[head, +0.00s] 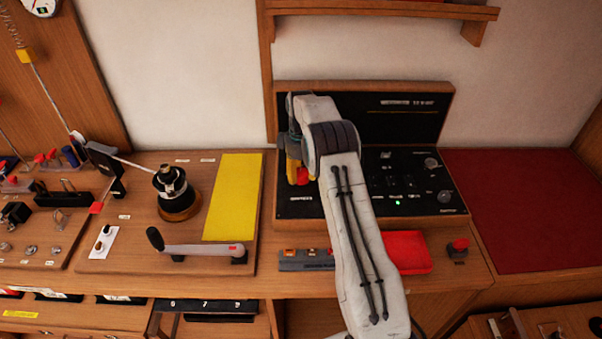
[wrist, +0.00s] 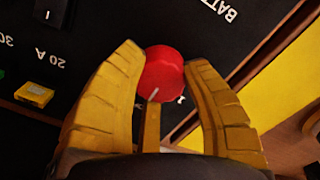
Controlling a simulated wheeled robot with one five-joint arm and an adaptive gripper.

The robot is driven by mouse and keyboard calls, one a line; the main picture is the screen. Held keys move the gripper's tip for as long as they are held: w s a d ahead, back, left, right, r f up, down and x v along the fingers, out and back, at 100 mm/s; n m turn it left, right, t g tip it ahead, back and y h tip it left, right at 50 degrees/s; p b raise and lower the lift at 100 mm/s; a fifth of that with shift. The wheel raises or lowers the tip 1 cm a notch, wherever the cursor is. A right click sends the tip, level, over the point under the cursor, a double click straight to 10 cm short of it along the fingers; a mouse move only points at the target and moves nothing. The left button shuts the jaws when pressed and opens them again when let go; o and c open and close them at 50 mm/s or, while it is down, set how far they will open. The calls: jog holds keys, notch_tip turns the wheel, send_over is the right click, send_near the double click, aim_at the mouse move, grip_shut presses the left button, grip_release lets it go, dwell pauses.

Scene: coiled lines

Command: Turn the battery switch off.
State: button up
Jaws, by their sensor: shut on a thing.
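The battery switch is a red knob (wrist: 160,75) on a black panel (wrist: 90,60), with lettering starting "BATT" beside it in the wrist view. My gripper (wrist: 165,80) has its two yellow fingers on either side of the knob, shut on it. A pale pointer line shows on the knob's lower part. In the head view the red knob (head: 303,176) shows at the panel's left side, next to my gripper (head: 295,170). My white arm hides part of the panel.
A green light (head: 397,202) and grey knobs (head: 445,196) sit on the panel's right. A yellow mat (head: 233,195), a winch (head: 175,190) and a crank handle (head: 200,249) lie to the left. The red mat (head: 520,205) at right is clear.

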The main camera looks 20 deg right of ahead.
aim_at(301, 172)
jog(key=shift+s+f, duration=0.1)
jog(key=shift+f, duration=0.1)
jog(key=o, duration=1.2)
jog(key=shift+r, duration=0.1)
jog(key=shift+o, duration=0.2)
notch_tip(301, 172, up, 12)
dwell(0.4)
